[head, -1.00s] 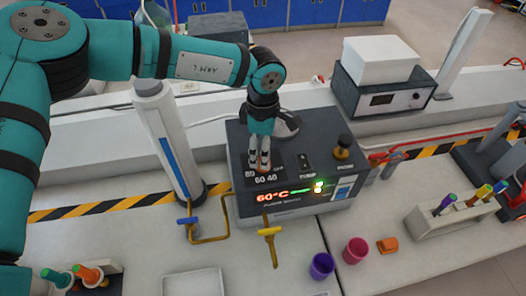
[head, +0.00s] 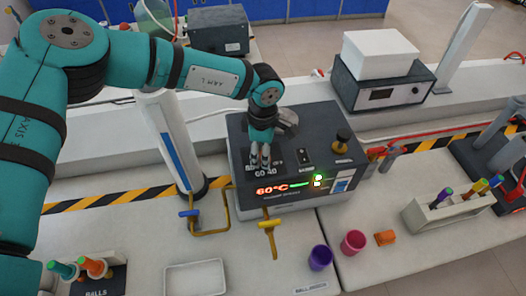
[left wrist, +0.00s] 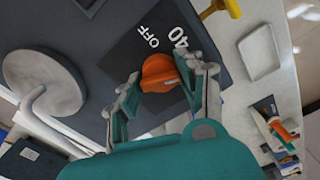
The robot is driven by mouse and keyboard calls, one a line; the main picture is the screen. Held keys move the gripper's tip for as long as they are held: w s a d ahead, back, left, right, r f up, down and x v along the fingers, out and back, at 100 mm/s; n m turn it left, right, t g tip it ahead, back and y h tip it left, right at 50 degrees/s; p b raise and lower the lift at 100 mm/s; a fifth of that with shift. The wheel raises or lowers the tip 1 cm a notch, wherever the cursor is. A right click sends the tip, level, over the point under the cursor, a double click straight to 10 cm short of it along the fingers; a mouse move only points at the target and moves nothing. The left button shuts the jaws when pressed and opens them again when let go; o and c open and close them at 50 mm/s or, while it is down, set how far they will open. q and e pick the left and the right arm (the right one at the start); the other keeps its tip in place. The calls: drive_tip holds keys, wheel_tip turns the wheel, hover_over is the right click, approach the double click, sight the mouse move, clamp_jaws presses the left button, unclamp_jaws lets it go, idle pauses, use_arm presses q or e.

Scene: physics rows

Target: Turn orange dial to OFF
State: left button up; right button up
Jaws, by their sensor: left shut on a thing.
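The orange dial (left wrist: 158,73) sits on a dark panel of the heater box (head: 330,135), with the printed labels OFF and 40 beside it in the left wrist view. My left gripper (left wrist: 160,80) is shut on the dial, one finger on each side of it. In the head view my left gripper (head: 260,163) points down at the panel and largely hides the dial. I cannot tell exactly which label the dial points at. The red display (head: 271,190) reads 60°C. My right gripper is not in view.
A white tray (head: 195,278) lies front left.

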use_arm(q)
drive_tip(key=shift+c, duration=0.6)
drive_tip(key=shift+f+n+b, duration=0.2)
drive_tip(key=shift+n+b, duration=0.1)
drive_tip(key=shift+b, duration=0.45)
drive_tip(key=n+b, duration=0.3)
drive_tip(key=b, duration=0.2)
drive_tip(key=n+b, duration=0.3)
drive_tip(key=b, duration=0.2)
drive_tip(key=shift+f+n, duration=0.2)
drive_tip(key=shift+n, duration=0.1)
drive_tip(key=n+b, duration=0.7)
drive_tip(key=b, duration=0.1)
drive_tip(key=shift+r+b, duration=0.15)
drive_tip(key=shift+b, duration=0.2)
drive_tip(key=shift+r+n+b, duration=0.2)
drive_tip(key=shift+n+b, duration=1.2)
drive_tip(key=shift+n, duration=0.4)
